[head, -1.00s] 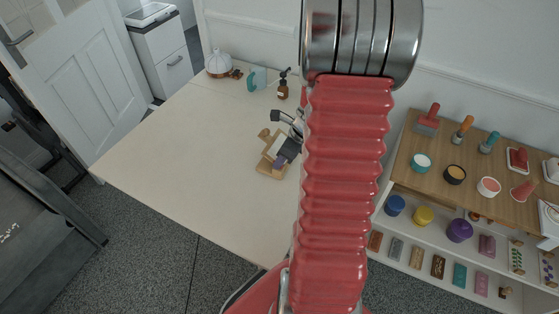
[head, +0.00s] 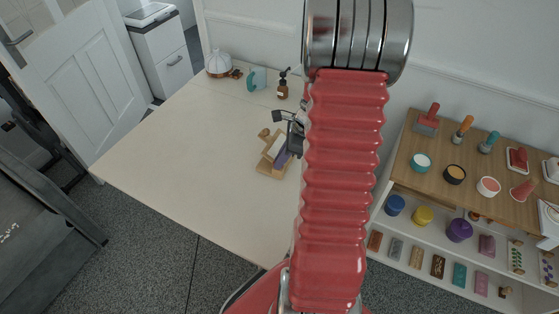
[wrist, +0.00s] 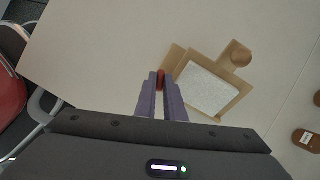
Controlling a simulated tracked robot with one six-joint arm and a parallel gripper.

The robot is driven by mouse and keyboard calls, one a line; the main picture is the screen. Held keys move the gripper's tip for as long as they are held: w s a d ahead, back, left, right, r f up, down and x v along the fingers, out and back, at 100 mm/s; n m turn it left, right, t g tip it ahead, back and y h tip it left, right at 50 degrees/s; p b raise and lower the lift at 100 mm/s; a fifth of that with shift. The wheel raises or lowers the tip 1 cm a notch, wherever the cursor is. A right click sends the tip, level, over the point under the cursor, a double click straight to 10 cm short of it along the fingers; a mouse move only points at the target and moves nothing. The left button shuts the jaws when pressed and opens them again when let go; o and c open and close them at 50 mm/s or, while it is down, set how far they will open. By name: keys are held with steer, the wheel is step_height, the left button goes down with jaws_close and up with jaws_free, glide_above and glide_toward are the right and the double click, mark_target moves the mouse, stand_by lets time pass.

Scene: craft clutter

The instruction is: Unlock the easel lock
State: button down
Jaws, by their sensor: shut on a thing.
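A small tan wooden easel (wrist: 232,97) with a white panel (wrist: 208,92) and a round wooden knob (wrist: 241,57) lies on the table in the wrist view. The easel (head: 268,167) also shows in the head view, partly behind my gripper. A small red-brown piece, seemingly the easel lock (wrist: 161,76), is at the easel's left edge. My gripper (wrist: 160,84) has purple fingers and is shut on this piece. The gripper also shows in the head view (head: 280,157). The fingers hide part of the piece, so I cannot tell its turn.
The pale table (head: 190,150) is clear left of the easel. A brown pump bottle (head: 283,90), a teal item (head: 257,78) and a white domed item (head: 219,64) stand at its back. A wooden shelf unit (head: 405,170) with paint pots and stamps stands to the right.

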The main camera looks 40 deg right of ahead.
steer(key=n+g, duration=0.1)
steer(key=n, duration=0.2)
steer(key=shift+w+d+n+y, duration=0.1)
steer(key=shift+w+n+y, duration=0.05)
steer(key=shift+n+y, duration=0.25)
steer(key=n+g, duration=0.1)
steer(key=n, duration=0.2)
steer(key=shift+w+n+y, duration=0.1)
steer(key=shift+n+y, duration=0.2)
steer(key=n+g, duration=0.1)
steer(key=n, duration=0.2)
steer(key=n+g, duration=0.1)
steer(key=n, duration=0.2)
steer(key=shift+w+g, duration=0.2)
steer(key=shift+g, duration=0.2)
steer(key=shift+n, duration=0.3)
steer(key=c, duration=1.8)
jaws_free()
steer(key=shift+c, duration=0.2)
